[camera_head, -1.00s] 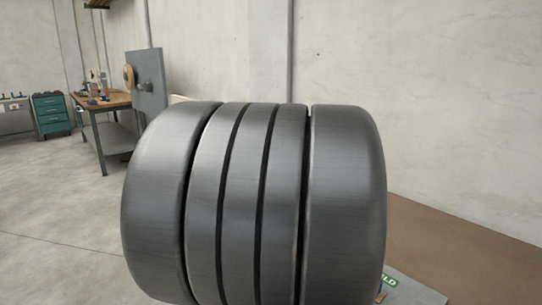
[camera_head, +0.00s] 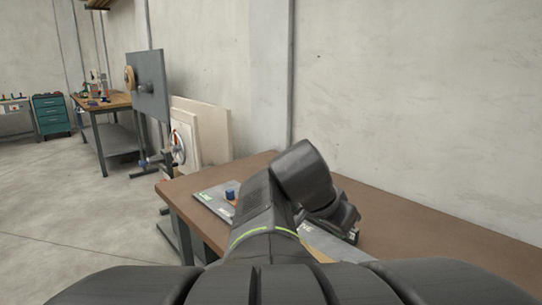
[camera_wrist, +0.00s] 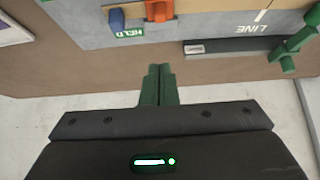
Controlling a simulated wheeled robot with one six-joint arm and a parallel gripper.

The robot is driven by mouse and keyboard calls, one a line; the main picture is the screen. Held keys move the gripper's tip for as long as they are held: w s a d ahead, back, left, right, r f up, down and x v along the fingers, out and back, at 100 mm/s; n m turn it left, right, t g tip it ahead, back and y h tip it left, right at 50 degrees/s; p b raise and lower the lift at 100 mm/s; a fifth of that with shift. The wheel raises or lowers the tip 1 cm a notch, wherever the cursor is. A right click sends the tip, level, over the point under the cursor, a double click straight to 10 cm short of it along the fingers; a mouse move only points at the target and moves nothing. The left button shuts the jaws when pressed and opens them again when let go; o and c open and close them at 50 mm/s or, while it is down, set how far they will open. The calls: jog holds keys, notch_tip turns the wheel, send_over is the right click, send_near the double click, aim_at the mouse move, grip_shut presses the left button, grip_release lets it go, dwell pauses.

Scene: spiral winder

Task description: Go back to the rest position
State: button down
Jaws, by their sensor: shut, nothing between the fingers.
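My gripper (camera_wrist: 158,72) shows in the wrist view with its two green fingers pressed together and nothing between them. It is above the near edge of the brown table, apart from the grey panel. In the head view my black arm reaches out over the brown table (camera_head: 430,225) and hides the gripper. The spiral winder cannot be made out for certain.
A grey panel (camera_wrist: 85,32) carries a blue piece (camera_wrist: 116,20), an orange piece (camera_wrist: 159,10) and a green "HELD" label (camera_wrist: 129,32). A green part (camera_wrist: 292,48) stands at the right. A wooden workbench (camera_head: 105,101) and teal drawers (camera_head: 51,115) are far left, with clear floor before them.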

jog(key=x, duration=0.5)
jog(key=b+x, duration=0.1)
jog(key=x, duration=0.2)
jog(key=shift+w+d+r, duration=0.4)
jog(key=shift+w, duration=0.05)
jog(key=f, duration=0.1)
jog(key=f+b, duration=0.1)
jog(key=f, duration=0.1)
jog(key=shift+w+d+b, duration=0.3)
jog(key=shift+w+b, duration=0.05)
jog(key=shift+b, duration=0.05)
jog(key=shift+w+d+r+p, duration=0.1)
jog(key=shift+d+r+p, duration=0.2)
jog(key=shift+p, duration=0.7)
jog(key=g+y+p, duration=0.1)
jog(key=p, duration=0.3)
jog(key=shift+w, duration=0.2)
jog(key=g+y+p, duration=0.1)
jog(key=p, duration=0.3)
jog(key=shift+d+f+y+p, duration=0.1)
jog(key=shift+d+y+p, duration=0.05)
jog(key=shift+y+p, duration=0.15)
